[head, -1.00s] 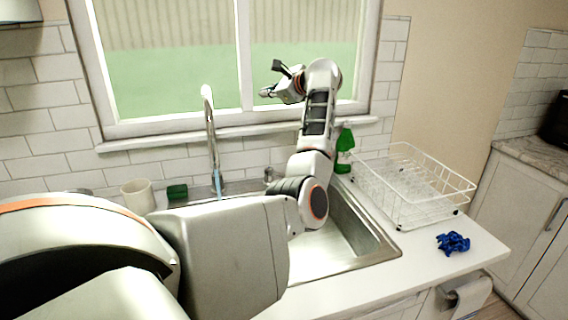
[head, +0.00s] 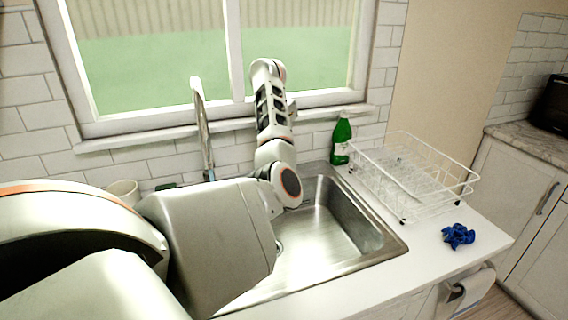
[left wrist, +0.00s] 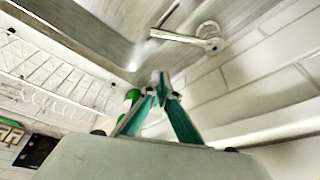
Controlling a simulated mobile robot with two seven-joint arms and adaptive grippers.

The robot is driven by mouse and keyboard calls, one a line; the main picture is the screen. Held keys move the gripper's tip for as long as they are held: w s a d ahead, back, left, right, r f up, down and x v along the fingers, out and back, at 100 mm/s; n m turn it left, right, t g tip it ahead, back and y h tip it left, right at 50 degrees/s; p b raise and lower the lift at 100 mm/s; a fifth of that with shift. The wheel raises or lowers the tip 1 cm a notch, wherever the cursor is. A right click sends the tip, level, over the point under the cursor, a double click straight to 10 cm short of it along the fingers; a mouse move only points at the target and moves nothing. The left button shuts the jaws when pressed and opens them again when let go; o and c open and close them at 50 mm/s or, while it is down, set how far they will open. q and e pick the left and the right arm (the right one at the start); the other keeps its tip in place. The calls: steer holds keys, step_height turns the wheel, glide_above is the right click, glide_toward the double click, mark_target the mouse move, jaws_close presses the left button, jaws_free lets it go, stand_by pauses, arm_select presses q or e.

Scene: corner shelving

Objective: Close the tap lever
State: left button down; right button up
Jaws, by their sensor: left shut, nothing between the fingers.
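The tips appear apart from the lever. The tall curved tap spout (head: 203,125) stands behind the sink, left of my arm. My right gripper is not in view.
The metal sink (head: 385,240) lies below my arm. A green bottle (head: 341,140) and a white wire dish rack (head: 425,212) stand to its right. A blue crumpled cloth (head: 458,236) lies on the counter. A mug (head: 124,190) is at left. The window sill (head: 160,135) runs behind.

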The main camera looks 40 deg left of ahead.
arm_select(q)
steer(key=x, duration=0.5)
steer(key=shift+w+f, duration=0.1)
steer(key=shift+f, duration=0.25)
steer(key=shift+s+p, duration=0.35)
steer(key=shift+p, duration=0.05)
steer(key=shift+s+f+p, duration=0.15)
steer(key=shift+s+p, duration=0.25)
steer(key=shift+s, duration=0.4)
steer(key=shift+s+f+p, duration=0.1)
steer(key=shift+s+p, duration=0.3)
steer(key=shift+s, duration=0.4)
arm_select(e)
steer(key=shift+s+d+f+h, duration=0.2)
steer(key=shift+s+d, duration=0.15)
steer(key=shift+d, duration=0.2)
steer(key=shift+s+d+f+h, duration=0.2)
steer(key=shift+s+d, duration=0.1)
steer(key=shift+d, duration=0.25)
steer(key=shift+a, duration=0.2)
